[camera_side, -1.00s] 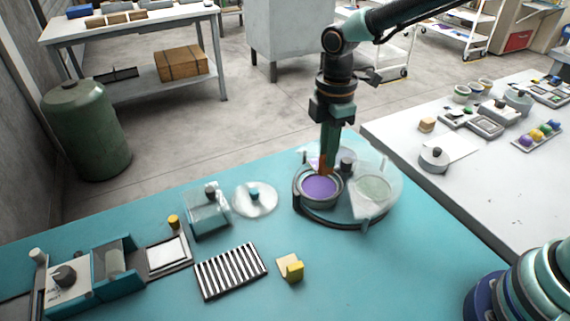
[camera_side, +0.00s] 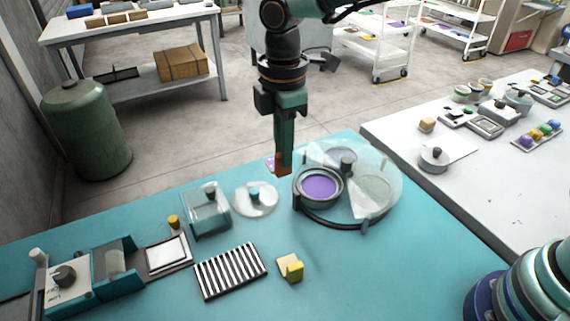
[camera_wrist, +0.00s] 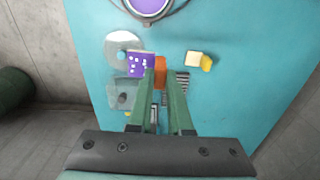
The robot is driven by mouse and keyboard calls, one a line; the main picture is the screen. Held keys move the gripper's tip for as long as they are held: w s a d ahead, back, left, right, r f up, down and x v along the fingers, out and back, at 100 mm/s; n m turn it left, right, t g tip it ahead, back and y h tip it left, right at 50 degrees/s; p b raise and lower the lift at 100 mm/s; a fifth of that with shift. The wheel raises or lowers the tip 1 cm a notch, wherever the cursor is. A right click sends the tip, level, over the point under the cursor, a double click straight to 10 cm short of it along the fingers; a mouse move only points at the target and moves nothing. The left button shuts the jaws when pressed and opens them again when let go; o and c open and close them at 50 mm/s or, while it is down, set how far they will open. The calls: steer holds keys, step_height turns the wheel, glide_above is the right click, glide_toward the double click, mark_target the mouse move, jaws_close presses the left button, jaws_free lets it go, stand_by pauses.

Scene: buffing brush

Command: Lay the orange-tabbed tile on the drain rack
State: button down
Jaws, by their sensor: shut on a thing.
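My gripper (camera_side: 283,164) is shut on the orange tab (camera_wrist: 160,68) of a tile and holds it in the air above the teal table. The tile (camera_wrist: 140,65) is purple with white specks in the wrist view; in the side view it is mostly hidden behind the fingers. The drain rack (camera_side: 231,271), a flat black-and-white striped piece, lies on the table at the front, below and left of my gripper. In the wrist view part of the rack (camera_wrist: 183,80) shows just right of the fingers. Nothing lies on the rack in the side view.
A round clear-lidded carousel with a purple dish (camera_side: 319,187) stands right of my gripper. A yellow block (camera_side: 293,269) sits just right of the rack. A clear box (camera_side: 208,213) and a clear disc (camera_side: 255,198) stand behind the rack.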

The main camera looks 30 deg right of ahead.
steer(key=s+a+r, duration=0.3)
steer(key=a, duration=0.3)
steer(key=s+a+r, duration=0.3)
steer(key=a, duration=0.3)
steer(key=shift+n, duration=0.3)
steer(key=f, duration=1.9)
steer(key=shift+s+f, duration=0.2)
steer(key=shift+f, duration=0.1)
steer(key=c, duration=0.8)
jaws_free()
steer(key=shift+c, duration=0.2)
